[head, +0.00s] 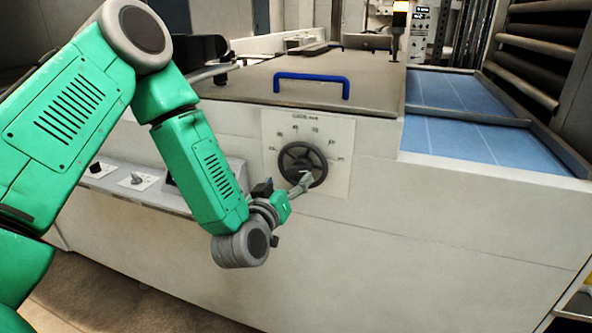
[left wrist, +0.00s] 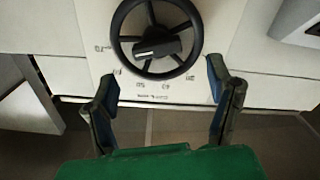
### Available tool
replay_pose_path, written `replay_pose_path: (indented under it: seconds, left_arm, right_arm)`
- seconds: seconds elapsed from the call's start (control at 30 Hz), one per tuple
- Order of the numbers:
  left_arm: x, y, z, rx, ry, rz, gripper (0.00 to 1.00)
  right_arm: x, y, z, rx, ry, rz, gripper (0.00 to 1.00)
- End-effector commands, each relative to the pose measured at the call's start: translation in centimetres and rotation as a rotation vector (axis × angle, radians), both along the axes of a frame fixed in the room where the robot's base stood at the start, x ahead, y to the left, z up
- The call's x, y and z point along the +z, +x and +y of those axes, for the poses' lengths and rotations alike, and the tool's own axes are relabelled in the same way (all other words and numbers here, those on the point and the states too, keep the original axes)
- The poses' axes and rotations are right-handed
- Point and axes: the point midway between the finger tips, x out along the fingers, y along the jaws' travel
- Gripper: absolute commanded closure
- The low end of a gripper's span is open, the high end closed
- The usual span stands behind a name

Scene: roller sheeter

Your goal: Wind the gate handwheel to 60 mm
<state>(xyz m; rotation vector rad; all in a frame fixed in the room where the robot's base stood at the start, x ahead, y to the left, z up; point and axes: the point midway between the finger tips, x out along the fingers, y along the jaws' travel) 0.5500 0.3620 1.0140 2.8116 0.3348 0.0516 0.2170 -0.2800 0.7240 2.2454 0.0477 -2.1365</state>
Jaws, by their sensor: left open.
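The gate handwheel (head: 302,164) is a dark spoked wheel on a pale scale plate (head: 341,132) on the front of the machine. Its scale numbers are too small to read surely. My right gripper is in neither view.
A control panel with knobs (head: 137,179) is left of the wheel, behind my left arm. A blue handle (head: 311,86) is on the lid above. A blue bed (head: 465,140) lies to the right. The machine front right of the plate is bare.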

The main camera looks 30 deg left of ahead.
Motion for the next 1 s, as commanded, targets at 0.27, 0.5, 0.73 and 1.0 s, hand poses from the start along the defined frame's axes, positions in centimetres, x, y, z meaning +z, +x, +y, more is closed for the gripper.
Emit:
replay_pose_path:
  seconds: [0.27, 0.5, 0.73, 1.0]
  left_arm:
    - [0.0, 4.2, 0.8, -0.001, 0.001, -0.001, 0.26]
    - [0.0, 5.1, 1.1, -0.001, 0.000, 0.000, 0.26]
    - [0.0, 5.1, 1.2, 0.000, -0.001, 0.001, 0.40]
    - [-0.1, 5.1, 1.3, 0.002, -0.012, -0.002, 0.76]
  right_arm:
    - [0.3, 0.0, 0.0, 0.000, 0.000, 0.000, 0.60]
    - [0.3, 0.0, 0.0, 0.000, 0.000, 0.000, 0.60]
    - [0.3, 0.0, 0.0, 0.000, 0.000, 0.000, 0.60]
    - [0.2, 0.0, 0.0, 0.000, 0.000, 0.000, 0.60]
